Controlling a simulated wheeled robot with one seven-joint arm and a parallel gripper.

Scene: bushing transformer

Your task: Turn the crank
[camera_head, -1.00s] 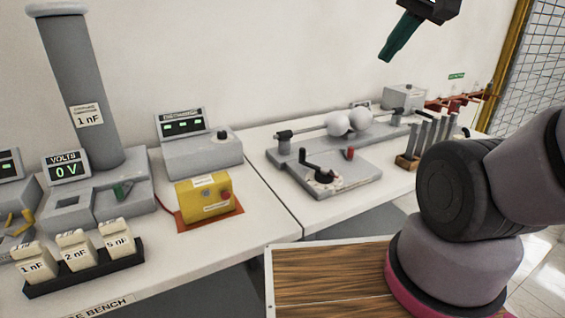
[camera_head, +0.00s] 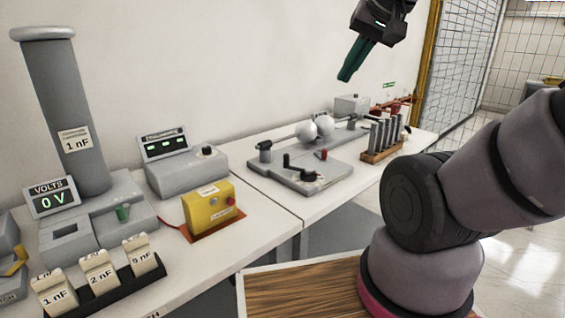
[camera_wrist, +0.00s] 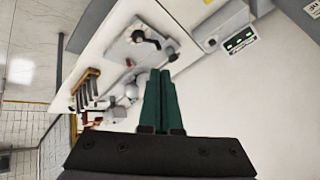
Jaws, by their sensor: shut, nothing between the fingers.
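The crank (camera_head: 299,169) is a black bent handle on a round dial, at the front of a grey base plate (camera_head: 258,175) on the right-hand bench. Its knob end points up toward the left. The crank also shows in the wrist view (camera_wrist: 146,38), near the top middle. My gripper (camera_head: 345,78) has green fingers and hangs high in front of the wall, above and well apart from the bench and crank. In the wrist view my gripper (camera_wrist: 161,72) has its fingers together, with nothing held between them.
Two white spheres (camera_head: 316,126) on a rod stand behind the crank. A wooden rack (camera_head: 378,154) of grey rods is right of it. A yellow box (camera_head: 209,207), a digital meter (camera_head: 186,170) and a tall grey column (camera_head: 68,115) stand on the left bench. A mesh fence (camera_head: 466,70) is at the right.

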